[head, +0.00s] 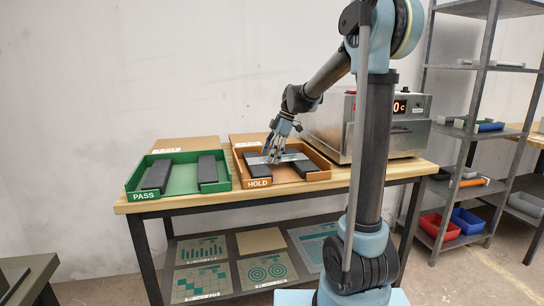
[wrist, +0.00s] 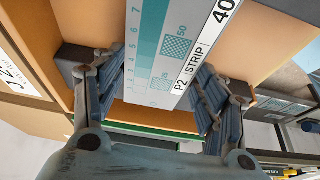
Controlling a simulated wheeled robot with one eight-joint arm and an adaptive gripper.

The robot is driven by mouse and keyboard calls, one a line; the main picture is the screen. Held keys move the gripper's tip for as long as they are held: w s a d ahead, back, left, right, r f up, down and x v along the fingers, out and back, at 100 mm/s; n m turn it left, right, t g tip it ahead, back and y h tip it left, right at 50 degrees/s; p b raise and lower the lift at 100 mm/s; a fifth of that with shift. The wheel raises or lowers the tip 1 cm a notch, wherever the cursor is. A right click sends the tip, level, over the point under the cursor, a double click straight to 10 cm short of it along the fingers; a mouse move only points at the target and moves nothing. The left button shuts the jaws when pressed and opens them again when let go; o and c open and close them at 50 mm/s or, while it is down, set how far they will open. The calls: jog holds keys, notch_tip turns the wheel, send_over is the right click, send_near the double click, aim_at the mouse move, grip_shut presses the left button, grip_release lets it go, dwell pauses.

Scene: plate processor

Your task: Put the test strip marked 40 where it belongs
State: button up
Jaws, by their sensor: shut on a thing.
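The test strip marked 40 (wrist: 195,50) is a white plate with teal patterns, "P2 STRIP" and a black "40" label. In the head view its pale edge (head: 293,157) shows at the orange HOLD tray (head: 316,176), over the dark bars in it. My gripper (head: 271,156) is shut on the strip, with the fingers on its two sides in the wrist view (wrist: 160,78). The fingers partly hide the strip in the head view, and I cannot tell whether it touches the bars. The green PASS tray (head: 180,193) holds two dark bars and no strip.
A steel machine (head: 408,138) with a red display stands right of the HOLD tray, close to my arm. The trays sit on a wooden-topped table (head: 350,178). Printed sheets lie on its lower shelf (head: 235,292). A grey rack (head: 470,130) with bins stands at the right.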

aim_at(282, 158)
jog(key=o, duration=0.8)
jog(key=shift+r, duration=0.1)
jog(key=v, duration=1.2)
jog(key=s+d+f+m+t+h, duration=0.1)
jog(key=s+d+f+m, duration=0.35)
jog(key=s, duration=0.45)
jog(key=s+d+f+m+t+h, duration=0.1)
jog(key=s+d+f+m, duration=0.4)
jog(key=s, duration=0.4)
jog(key=s+d+f+m, duration=0.2)
jog(key=s+f+m, duration=0.1)
jog(key=s+f, duration=0.2)
jog(key=s+d+f+m+t+h, duration=0.1)
jog(key=s+d+f+m, duration=0.2)
jog(key=s+f+m, duration=0.1)
jog(key=s+d+f+m+h, duration=0.1)
jog(key=s+d+f+m, duration=0.1)
jog(key=s+f+m, duration=0.2)
jog(key=shift+s+d+f+m, duration=0.2)
jog(key=shift+s+f, duration=0.3)
jog(key=shift+f, duration=0.25)
jog(key=shift+s+d+f+m, duration=0.1)
jog(key=shift+s+d+f, duration=0.1)
jog(key=shift+s+f, duration=0.45)
jog(key=shift+w+f, duration=0.15)
jog(key=shift+w, duration=0.05)
